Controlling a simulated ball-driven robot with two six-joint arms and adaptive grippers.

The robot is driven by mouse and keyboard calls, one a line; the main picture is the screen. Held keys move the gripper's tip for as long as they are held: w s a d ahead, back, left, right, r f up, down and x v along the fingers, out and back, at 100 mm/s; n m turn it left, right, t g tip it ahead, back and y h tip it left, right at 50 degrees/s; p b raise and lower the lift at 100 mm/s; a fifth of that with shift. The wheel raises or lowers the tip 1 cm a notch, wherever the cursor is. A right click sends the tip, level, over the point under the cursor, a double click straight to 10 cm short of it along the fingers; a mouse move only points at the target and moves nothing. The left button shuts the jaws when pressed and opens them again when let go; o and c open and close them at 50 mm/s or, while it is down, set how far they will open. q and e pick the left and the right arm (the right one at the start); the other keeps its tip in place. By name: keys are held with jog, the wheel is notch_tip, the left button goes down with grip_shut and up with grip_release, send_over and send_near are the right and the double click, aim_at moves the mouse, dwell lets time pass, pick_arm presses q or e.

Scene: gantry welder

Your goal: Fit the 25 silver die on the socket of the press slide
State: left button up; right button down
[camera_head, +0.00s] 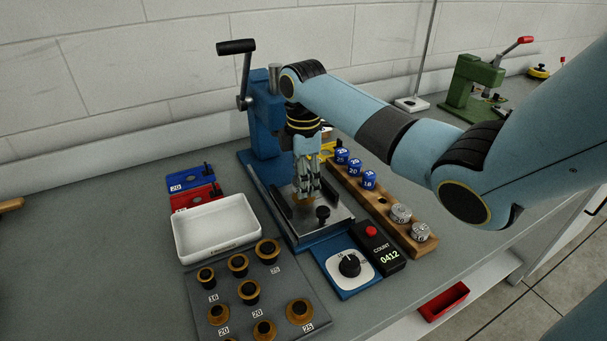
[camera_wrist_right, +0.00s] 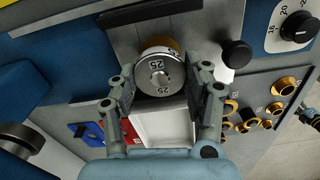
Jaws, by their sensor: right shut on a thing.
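The 25 silver die (camera_wrist_right: 160,74) shows in the right wrist view as a round metal piece marked 25, between the fingers of my right gripper (camera_wrist_right: 161,88). The gripper is shut on it. In the head view my right gripper (camera_head: 307,188) points down at the front of the blue press (camera_head: 265,125), above its steel bed (camera_head: 334,213); the die is hard to make out there. A gold-coloured rim shows just behind the die in the wrist view. The slide's socket is hidden by my arm and gripper. My left gripper is out of view.
A wooden rack (camera_head: 411,239) right of the press holds blue dies (camera_head: 354,166) and two silver dies (camera_head: 401,212), with an empty hole between. A white tray (camera_head: 216,250), a mat (camera_head: 290,278) with gold-rimmed pieces, a dial (camera_head: 349,265) and a counter box (camera_head: 376,246) surround the press front.

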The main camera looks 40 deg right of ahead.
jog(key=shift+f+b, duration=0.7)
jog(key=shift+f, duration=0.6)
jog(key=c, duration=0.5)
grip_release()
notch_tip(320, 180, up, 12)
jog(key=shift+r, duration=0.1)
jog(key=shift+s, duration=0.1)
